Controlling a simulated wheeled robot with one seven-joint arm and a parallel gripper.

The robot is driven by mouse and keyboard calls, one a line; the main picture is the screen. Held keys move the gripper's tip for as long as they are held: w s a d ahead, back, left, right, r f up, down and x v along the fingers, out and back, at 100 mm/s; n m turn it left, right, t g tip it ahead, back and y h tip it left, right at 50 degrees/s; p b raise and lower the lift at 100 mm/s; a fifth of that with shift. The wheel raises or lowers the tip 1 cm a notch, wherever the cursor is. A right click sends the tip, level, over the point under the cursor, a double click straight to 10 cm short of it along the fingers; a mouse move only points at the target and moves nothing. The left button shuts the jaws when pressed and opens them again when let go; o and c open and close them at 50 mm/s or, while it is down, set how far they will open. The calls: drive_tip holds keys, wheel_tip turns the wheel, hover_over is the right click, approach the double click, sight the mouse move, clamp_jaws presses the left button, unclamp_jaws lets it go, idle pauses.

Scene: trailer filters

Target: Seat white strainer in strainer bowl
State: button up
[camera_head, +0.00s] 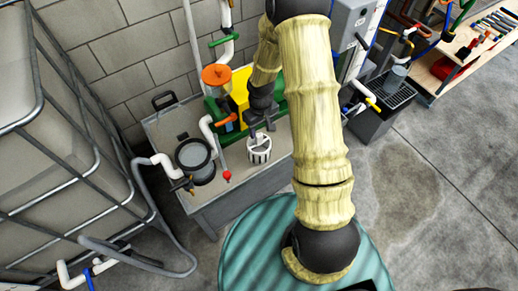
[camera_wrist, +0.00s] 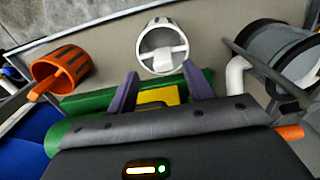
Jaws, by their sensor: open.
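The white strainer (camera_head: 259,150) is a slotted cup with a bar across its open top. It stands on the grey bench, and in the wrist view the strainer (camera_wrist: 163,47) appears ahead of my fingers. My gripper (camera_head: 261,128) is just above and behind it in the head view. In the wrist view my gripper (camera_wrist: 160,86) is open, with two purple-grey fingers apart and nothing between them. The strainer bowl (camera_head: 195,160) is a dark round housing, left of the strainer. In the wrist view the bowl (camera_wrist: 285,58) lies at the right; its inside is hard to make out.
An orange slotted basket (camera_wrist: 60,70) is at the left in the wrist view. A green and yellow pump (camera_head: 240,92) and an orange round knob (camera_head: 216,75) are behind. White pipes and a red-tipped lever (camera_head: 227,176) are near the bowl. A caged tank (camera_head: 60,130) stands left.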

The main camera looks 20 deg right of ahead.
sight(259, 135)
drive_tip(key=f, duration=0.5)
drive_tip(key=shift+w+a+f, duration=0.1)
drive_tip(key=shift+a, duration=0.15)
idle(0.4)
clamp_jaws()
